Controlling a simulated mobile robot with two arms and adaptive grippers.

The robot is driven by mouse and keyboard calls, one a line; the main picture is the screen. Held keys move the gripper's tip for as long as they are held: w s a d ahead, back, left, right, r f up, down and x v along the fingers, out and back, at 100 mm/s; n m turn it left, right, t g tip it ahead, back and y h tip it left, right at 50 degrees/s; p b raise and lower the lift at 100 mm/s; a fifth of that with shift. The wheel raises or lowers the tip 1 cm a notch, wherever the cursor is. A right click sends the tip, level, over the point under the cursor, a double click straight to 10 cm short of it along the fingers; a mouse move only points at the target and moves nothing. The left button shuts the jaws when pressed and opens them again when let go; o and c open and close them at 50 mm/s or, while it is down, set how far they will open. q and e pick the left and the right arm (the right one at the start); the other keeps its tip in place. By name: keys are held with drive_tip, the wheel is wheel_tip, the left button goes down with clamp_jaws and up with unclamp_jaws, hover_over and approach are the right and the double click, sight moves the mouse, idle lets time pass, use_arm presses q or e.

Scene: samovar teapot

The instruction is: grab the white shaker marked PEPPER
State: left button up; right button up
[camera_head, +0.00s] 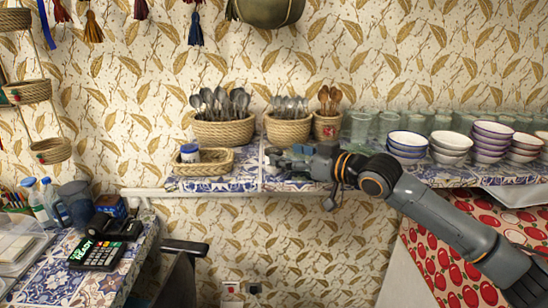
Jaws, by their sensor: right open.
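A small white container with a blue top (190,153) stands in a shallow oval wicker basket (222,168) at the left end of the tiled shelf. It is too small for me to read any lettering on it, so I cannot tell whether it is marked PEPPER. My right gripper (278,158) reaches in from the right, low over the shelf, to the right of the oval basket. It is open, apart from the white container, and nothing shows held in it. The gripper hides part of the shelf behind it. My left gripper is not in view.
Spoon baskets (223,130) stand at the back of the shelf. Glasses (387,124) and stacked bowls (449,146) fill its right side, close to my right arm. A card terminal (97,254) and bottles stand on the lower left counter.

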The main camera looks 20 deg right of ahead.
sight(276, 152)
drive_tip(key=p+x, duration=0.1)
drive_tip(key=x, duration=0.3)
drive_tip(key=shift+s, duration=0.1)
drive_tip(key=shift+s, duration=0.1)
drive_tip(key=c, duration=1.3)
